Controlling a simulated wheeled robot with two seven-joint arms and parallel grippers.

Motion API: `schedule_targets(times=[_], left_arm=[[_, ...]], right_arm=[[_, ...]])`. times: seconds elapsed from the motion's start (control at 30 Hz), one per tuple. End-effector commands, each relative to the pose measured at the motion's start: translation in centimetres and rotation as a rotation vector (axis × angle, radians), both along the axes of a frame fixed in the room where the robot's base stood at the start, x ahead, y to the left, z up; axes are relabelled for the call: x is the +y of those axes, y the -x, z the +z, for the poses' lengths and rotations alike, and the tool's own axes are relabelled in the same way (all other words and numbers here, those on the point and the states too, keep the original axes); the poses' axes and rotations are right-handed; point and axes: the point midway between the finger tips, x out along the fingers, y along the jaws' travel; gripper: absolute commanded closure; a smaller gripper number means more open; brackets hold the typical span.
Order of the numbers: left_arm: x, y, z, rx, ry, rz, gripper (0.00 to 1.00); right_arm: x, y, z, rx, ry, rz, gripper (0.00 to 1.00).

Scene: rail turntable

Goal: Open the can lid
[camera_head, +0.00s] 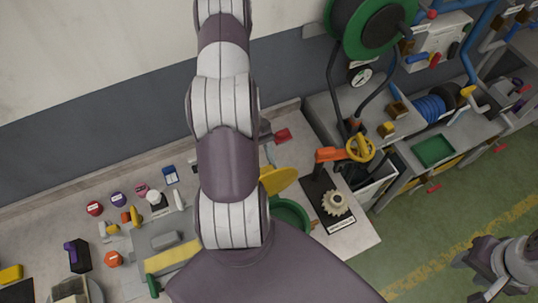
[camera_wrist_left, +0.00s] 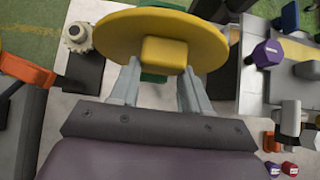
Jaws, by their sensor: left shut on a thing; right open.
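The yellow round lid (camera_wrist_left: 205,50) with its block-shaped knob (camera_wrist_left: 165,52) fills the upper middle of the left wrist view. My left gripper (camera_wrist_left: 162,66) is shut on the lid's knob. In the head view the lid (camera_head: 279,180) shows tilted beside my arm, over the far side of the green can (camera_head: 301,208). Part of the can's open top shows, so the lid is off at least that side. My arm hides the left gripper and part of the can there. My right gripper (camera_head: 475,275) is open and empty at the lower right.
An orange valve with a yellow handwheel (camera_head: 360,148) and a cream gear (camera_head: 335,203) on a black plate stand right of the can. Several small coloured objects and a grey-yellow block (camera_head: 170,255) lie to the left. Green floor is clear at right.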

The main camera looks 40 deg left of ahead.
Motion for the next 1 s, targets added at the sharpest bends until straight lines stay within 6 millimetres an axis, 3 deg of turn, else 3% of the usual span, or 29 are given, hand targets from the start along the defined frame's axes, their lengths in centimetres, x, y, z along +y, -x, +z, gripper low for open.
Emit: schedule_targets(times=[1.0], left_arm=[[0.14, 0.86, -0.52, 0.015, 0.031, -0.001, 1.0]], right_arm=[[0.0, 0.0, 0.45, 0.0, 0.0, 0.0, 0.57]])
